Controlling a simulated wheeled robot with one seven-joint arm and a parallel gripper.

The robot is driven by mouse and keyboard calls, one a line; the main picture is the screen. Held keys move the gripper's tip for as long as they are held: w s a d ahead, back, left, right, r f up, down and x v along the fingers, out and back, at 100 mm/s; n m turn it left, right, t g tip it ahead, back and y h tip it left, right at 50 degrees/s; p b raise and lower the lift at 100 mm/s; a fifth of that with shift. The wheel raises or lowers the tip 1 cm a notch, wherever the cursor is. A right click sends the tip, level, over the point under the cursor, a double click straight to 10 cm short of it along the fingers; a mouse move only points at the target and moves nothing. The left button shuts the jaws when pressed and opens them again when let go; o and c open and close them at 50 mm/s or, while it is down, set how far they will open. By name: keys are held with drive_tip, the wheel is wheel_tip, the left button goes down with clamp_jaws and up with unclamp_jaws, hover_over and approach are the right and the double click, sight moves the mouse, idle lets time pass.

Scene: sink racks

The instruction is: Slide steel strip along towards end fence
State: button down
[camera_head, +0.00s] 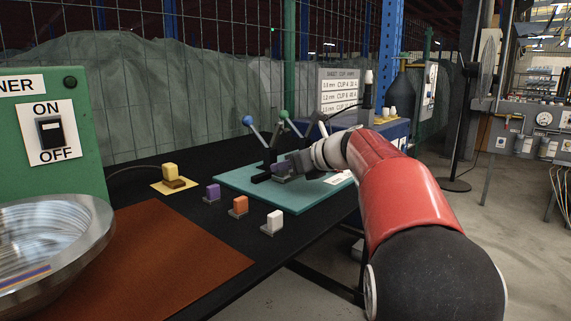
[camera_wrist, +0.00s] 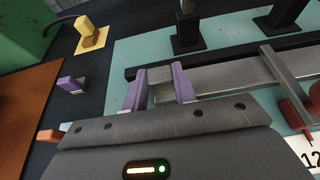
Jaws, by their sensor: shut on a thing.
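The steel strip (camera_wrist: 225,78) is a grey metal length lying left to right over the teal board in the wrist view. My gripper (camera_wrist: 160,88) has purple fingers, one on each side of the strip's left end part, and is shut on it. In the head view my gripper (camera_head: 285,168) is low over the teal board (camera_head: 240,183), and the strip is mostly hidden there. A black rail (camera_wrist: 222,56) runs along the strip's far side. A flat metal bar (camera_wrist: 287,78) crosses at the right; I cannot tell which part is the end fence.
Levers with blue (camera_head: 248,121) and green (camera_head: 284,115) knobs stand behind my gripper. Purple (camera_head: 212,193), orange (camera_head: 239,206) and white (camera_head: 273,222) blocks stand in front of the board. A yellow block (camera_head: 172,173) sits left. A red part (camera_wrist: 298,110) is right of the strip.

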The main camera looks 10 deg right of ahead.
drive_tip(key=shift+w+d, duration=0.25)
drive_tip(key=shift+d, duration=0.05)
drive_tip(key=c, duration=1)
unclamp_jaws()
drive_tip(key=shift+c, duration=0.2)
drive_tip(key=v, duration=0.7)
drive_tip(key=shift+s+d+r, duration=0.1)
drive_tip(key=shift+s+d, duration=0.1)
drive_tip(key=shift+s, duration=0.15)
